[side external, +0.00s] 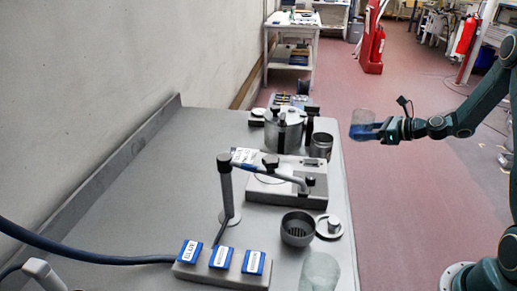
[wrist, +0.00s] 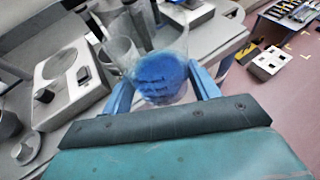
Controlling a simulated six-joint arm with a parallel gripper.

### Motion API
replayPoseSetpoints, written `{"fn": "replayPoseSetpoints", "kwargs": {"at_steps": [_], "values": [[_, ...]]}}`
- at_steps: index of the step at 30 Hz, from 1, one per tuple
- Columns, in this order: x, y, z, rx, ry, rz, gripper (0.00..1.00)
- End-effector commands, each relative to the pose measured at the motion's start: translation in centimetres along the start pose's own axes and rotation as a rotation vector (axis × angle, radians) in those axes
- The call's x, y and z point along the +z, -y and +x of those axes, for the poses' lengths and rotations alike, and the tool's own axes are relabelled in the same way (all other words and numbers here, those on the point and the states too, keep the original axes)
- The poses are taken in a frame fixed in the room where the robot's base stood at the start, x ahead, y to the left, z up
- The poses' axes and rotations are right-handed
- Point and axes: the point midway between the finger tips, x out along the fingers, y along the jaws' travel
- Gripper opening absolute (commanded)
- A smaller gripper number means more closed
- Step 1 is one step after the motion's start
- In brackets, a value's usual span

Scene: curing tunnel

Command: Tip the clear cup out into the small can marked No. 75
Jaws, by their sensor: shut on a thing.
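The clear cup (side external: 361,117) holds blue contents in its lower part. My gripper (side external: 372,131) is shut on it and holds it up, roughly upright, to the right of the bench edge in the side view. In the wrist view the cup (wrist: 160,72) sits between the two blue fingers of my gripper (wrist: 162,92), blue material inside. A small grey open can (side external: 321,146) stands by the bench's right edge; it seems to show just behind the cup in the wrist view (wrist: 120,52). I cannot read a No. 75 mark on it.
A lidded metal pot (side external: 284,131) stands left of the can. A grey device (side external: 287,184), a dark bowl (side external: 298,229) and a second clear vessel (side external: 319,273) are nearer. A jointed stand (side external: 228,190) rises mid-bench. The bench's left side (side external: 150,190) is clear.

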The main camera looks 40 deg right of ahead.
Motion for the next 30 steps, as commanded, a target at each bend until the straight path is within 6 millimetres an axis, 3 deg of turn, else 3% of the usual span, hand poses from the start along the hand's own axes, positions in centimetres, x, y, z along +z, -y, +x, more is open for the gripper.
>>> {"fn": "replayPoseSetpoints", "kwargs": {"at_steps": [6,12,30], "values": [[-3.3,0.0,1.4,0.0,0.0,0.004,0.35],[-5.0,0.1,2.1,-0.001,0.002,0.001,0.35],[-5.3,-0.1,2.4,-0.006,-0.017,-0.016,0.35]]}}
